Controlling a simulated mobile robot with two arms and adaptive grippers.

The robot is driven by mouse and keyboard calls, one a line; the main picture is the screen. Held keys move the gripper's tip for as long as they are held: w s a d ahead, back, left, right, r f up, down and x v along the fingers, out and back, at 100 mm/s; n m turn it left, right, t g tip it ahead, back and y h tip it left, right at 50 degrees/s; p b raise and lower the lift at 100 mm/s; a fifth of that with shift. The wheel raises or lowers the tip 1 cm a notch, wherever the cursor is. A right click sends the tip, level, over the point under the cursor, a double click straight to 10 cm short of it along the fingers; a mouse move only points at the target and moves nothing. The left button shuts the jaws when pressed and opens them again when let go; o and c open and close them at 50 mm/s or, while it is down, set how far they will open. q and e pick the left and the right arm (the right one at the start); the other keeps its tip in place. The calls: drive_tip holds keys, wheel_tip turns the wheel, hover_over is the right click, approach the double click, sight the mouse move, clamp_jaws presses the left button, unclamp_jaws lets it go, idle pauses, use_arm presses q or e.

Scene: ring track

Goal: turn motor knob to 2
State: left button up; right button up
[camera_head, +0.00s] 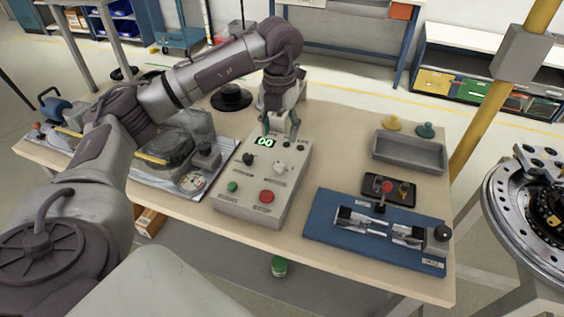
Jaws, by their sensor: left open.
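A grey control box (243,208) stands on the table, with a lit green display (265,142) at its far edge. Below the display are a black knob (249,159) and a pale knob (280,167); the labels are too small to read, so I cannot tell which is the motor knob or its setting. A green button (232,186) and a red button (266,196) sit nearer the front. My left gripper (280,134) is open and empty, pointing down over the far end of the box, beyond the pale knob. My right gripper is not in view.
A blue board (325,232) with metal clamps lies right of the box. Behind it are a black tray (402,190) and a grey bin (412,154). A grey machine (165,145) on a plate stands left. Bare table lies between the box and the grey bin.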

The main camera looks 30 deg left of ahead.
sight(280, 164)
use_arm(q)
wheel_tip(280, 164, down, 12)
drive_tip(key=shift+f+p, duration=0.1)
drive_tip(key=shift+p, duration=0.8)
clamp_jaws()
